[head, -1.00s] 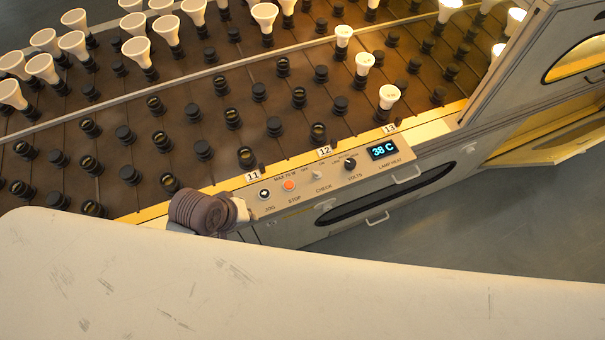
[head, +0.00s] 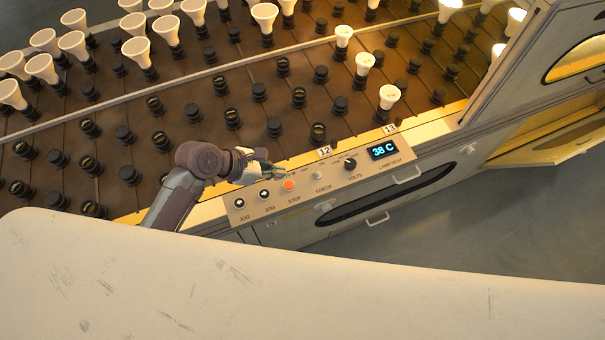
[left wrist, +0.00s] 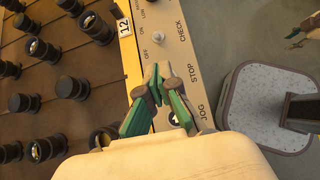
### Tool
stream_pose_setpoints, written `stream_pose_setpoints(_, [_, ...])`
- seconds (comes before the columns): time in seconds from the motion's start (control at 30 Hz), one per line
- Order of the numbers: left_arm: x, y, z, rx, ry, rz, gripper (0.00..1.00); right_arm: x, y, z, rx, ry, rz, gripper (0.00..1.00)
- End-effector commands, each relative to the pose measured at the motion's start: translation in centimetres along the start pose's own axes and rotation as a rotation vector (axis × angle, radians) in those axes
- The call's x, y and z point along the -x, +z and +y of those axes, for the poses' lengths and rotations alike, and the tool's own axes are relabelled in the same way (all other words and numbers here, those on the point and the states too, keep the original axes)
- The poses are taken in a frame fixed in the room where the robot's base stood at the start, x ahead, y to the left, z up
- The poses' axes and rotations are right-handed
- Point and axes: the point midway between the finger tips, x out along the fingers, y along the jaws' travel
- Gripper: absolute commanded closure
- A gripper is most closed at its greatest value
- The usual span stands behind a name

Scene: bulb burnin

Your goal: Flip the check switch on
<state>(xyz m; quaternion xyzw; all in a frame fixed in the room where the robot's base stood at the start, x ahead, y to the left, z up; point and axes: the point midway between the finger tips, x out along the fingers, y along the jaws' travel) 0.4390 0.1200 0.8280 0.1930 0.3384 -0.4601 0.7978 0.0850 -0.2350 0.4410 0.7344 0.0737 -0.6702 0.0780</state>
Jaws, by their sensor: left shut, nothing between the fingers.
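The check switch (head: 318,177) is a small silver lever on the slanted control panel (head: 240,213), above the CHECK label. It also shows in the left wrist view (left wrist: 159,38), beside the OFF and ON marks. I cannot tell clearly which way it leans. My left gripper (head: 279,172) is shut and empty, over the panel's upper edge near the orange stop button (head: 288,185). In the left wrist view its green fingertips (left wrist: 158,75) are together, short of the switch and apart from it. They hide the stop button there. What looks like my right gripper (left wrist: 300,32) is at the upper right, small and cut off.
Right of the switch are the volts knob (head: 350,164) and a lit display (head: 383,151) reading 38 C. Jog buttons (head: 264,194) lie to the left. Rows of dark sockets and white bulbs (head: 389,96) stand behind the panel. Open floor lies in front.

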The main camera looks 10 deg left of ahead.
Motion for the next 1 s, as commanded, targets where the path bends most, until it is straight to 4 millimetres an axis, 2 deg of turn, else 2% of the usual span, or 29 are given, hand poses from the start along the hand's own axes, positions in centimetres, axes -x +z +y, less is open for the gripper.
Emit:
stream_pose_setpoints(0.23, [-0.1, 0.0, 0.0, -0.002, 0.0, 0.001, 1.0, 0.0, 0.0, 0.0, 0.0, 0.0, 0.0, 0.6])
stream_pose_setpoints(0.37, [-1.0, -0.1, 0.0, -0.001, -0.001, 0.002, 1.0, -0.1, 0.0, 0.0, 0.0, 0.0, 0.0, 0.6])
stream_pose_setpoints(0.8, [-8.4, -0.1, 0.0, -0.002, 0.001, 0.001, 1.0, -0.5, 0.0, 0.0, 0.0, 0.0, 0.0, 0.6])
stream_pose_setpoints(1.0, [-9.8, -0.1, 0.0, -0.004, 0.002, 0.002, 1.0, -0.6, 0.0, 0.0, 0.0, 0.0, 0.0, 0.6])
